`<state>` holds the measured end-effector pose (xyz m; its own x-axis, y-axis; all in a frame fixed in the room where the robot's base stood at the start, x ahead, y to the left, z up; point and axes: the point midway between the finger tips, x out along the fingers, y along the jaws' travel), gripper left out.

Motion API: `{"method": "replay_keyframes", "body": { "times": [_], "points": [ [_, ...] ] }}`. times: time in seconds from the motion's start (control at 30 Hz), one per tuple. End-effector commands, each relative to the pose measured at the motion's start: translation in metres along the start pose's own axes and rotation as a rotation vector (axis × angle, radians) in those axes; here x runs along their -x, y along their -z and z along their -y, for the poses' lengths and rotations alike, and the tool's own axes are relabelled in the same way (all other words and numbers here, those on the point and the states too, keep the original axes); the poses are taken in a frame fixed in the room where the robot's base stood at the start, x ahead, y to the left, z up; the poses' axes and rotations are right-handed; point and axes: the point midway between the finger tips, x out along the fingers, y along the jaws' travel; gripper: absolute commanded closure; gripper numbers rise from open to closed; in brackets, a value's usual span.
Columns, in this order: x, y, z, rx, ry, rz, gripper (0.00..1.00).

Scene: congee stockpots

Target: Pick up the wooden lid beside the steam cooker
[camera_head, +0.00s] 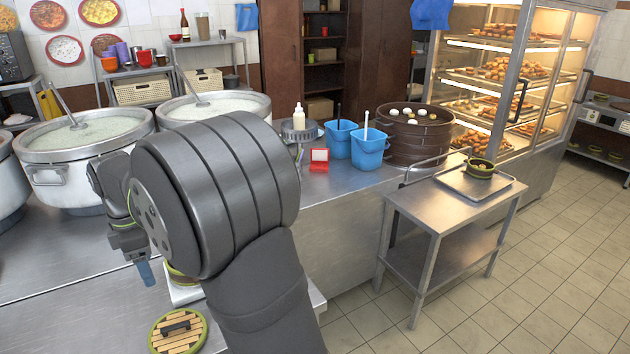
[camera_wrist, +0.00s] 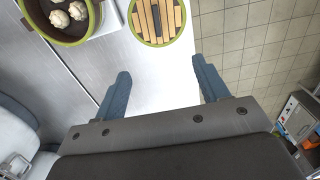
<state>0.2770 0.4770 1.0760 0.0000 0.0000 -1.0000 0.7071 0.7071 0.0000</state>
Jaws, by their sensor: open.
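The wooden lid (camera_head: 178,333) is round, with light wooden slats, a green rim and a dark handle. It lies flat on the steel counter at the bottom of the head view, and at the top of the wrist view (camera_wrist: 157,20). The steam cooker (camera_wrist: 62,18), a round green-rimmed steamer with pale buns inside, stands beside it; my arm mostly hides it in the head view. My gripper (camera_wrist: 160,88) is open and empty, its blue fingers apart, with bare counter between them. The lid is beyond the fingertips, not touched.
Large steel stockpots (camera_head: 85,140) stand on the counter at the left. Blue buckets (camera_head: 368,150), a red box (camera_head: 319,160) and a big dark steamer (camera_head: 415,135) stand farther back. A steel cart (camera_head: 440,205) is at the right. Floor tiles show past the counter edge.

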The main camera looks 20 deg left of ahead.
Motion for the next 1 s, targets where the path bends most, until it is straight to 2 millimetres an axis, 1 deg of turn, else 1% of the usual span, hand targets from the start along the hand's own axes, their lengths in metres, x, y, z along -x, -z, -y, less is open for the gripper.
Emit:
{"method": "replay_keyframes", "body": {
  "times": [0.03, 0.1, 0.13, 0.37, 0.43, 0.53, 0.6, 0.67, 0.77, 1.0],
  "points": [
    [0.0, 0.0, 0.0, 0.0, 0.0, 0.0, 0.43],
    [0.0, 0.0, 0.0, 0.0, 0.0, 0.0, 0.57],
    [0.0, 0.0, 0.0, 0.0, 0.0, 0.0, 0.62],
    [0.0, 0.0, 0.0, -0.001, 0.0, 0.0, 0.62],
    [-0.01, -0.002, -0.003, -0.023, 0.003, 0.001, 0.62],
    [-0.033, -0.005, -0.01, -0.087, 0.006, 0.002, 0.62],
    [-0.043, -0.006, -0.012, -0.114, 0.003, 0.001, 0.62],
    [-0.048, -0.006, -0.013, -0.12, 0.002, 0.001, 0.62],
    [-0.062, -0.006, -0.012, -0.119, 0.004, 0.001, 0.62],
    [-0.115, -0.006, -0.012, -0.118, 0.004, 0.001, 0.62]
  ]
}}
